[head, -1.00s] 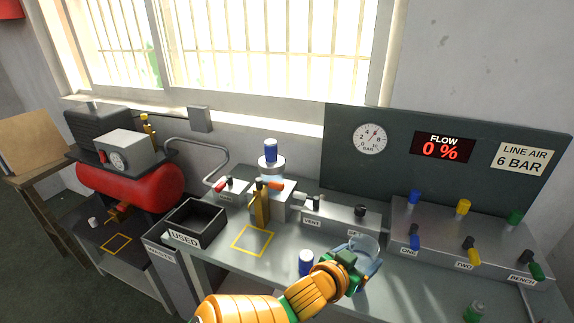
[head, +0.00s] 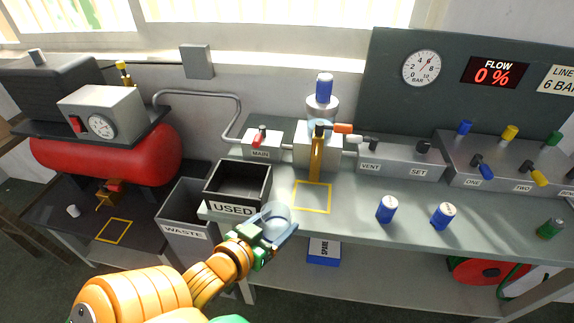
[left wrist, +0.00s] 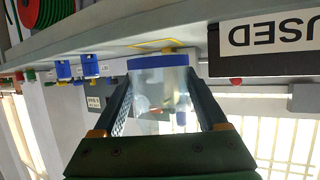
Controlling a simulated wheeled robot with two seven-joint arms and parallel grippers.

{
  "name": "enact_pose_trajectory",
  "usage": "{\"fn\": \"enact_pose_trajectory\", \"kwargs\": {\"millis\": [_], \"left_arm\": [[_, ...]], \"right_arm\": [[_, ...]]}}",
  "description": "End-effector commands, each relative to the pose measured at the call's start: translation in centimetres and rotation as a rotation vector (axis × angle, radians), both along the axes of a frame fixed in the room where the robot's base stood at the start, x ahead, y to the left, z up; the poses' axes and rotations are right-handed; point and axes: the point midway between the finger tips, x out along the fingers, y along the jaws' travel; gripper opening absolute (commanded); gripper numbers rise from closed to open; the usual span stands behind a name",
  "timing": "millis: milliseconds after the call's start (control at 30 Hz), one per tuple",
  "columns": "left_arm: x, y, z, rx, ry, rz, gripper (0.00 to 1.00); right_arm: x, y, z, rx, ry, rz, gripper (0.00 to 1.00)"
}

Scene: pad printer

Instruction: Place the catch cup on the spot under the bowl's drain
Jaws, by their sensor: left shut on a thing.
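My left gripper (head: 272,226) is shut on the catch cup (head: 277,216), a clear cup held in front of the bench edge, just right of the USED bin. In the left wrist view the cup (left wrist: 160,95), with a blue band at one end, sits between the two fingers. A yellow square outline (head: 312,210) marks the bench top under a brass drain part (head: 316,160) below the bowl unit (head: 322,112). The outline also shows in the left wrist view (left wrist: 150,43). The cup is apart from this spot, to its lower left. My right gripper is not in view.
The black USED bin (head: 237,186) stands left of the marked spot. Two blue cans (head: 387,209) (head: 443,216) stand to its right. A second yellow outline (head: 114,231) lies below the red tank (head: 105,158). A WASTE bin (head: 183,230) is at the bench's left.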

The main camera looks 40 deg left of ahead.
Motion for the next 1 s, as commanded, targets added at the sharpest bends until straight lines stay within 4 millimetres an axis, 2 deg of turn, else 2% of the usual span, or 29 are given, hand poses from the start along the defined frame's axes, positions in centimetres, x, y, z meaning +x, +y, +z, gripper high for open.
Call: {"fn": "enact_pose_trajectory", "kwargs": {"millis": [33, 100, 300, 433, 533, 733, 1000], "left_arm": [[1.7, 0.3, 0.0, 0.005, -0.013, -0.002, 0.23], [4.1, 0.7, 0.6, 0.005, -0.009, 0.000, 0.23], [11.1, 1.8, 0.3, 0.004, -0.003, 0.002, 0.23], [14.5, 2.4, 0.1, 0.002, -0.002, 0.002, 0.23], [15.4, 2.5, 0.0, 0.003, 0.000, 0.002, 0.23], [15.6, 2.5, -3.4, 0.002, 0.003, 0.001, 0.23], [15.6, 2.5, -3.5, 0.003, 0.000, 0.001, 0.23]], "right_arm": [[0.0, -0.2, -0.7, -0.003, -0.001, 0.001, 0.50], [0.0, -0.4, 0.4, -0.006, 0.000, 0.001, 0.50], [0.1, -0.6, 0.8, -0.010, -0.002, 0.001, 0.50], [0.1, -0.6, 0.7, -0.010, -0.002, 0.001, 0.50], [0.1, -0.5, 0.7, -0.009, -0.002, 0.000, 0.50], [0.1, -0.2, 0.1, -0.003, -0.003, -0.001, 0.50], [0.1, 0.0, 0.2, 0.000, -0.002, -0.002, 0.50]]}}
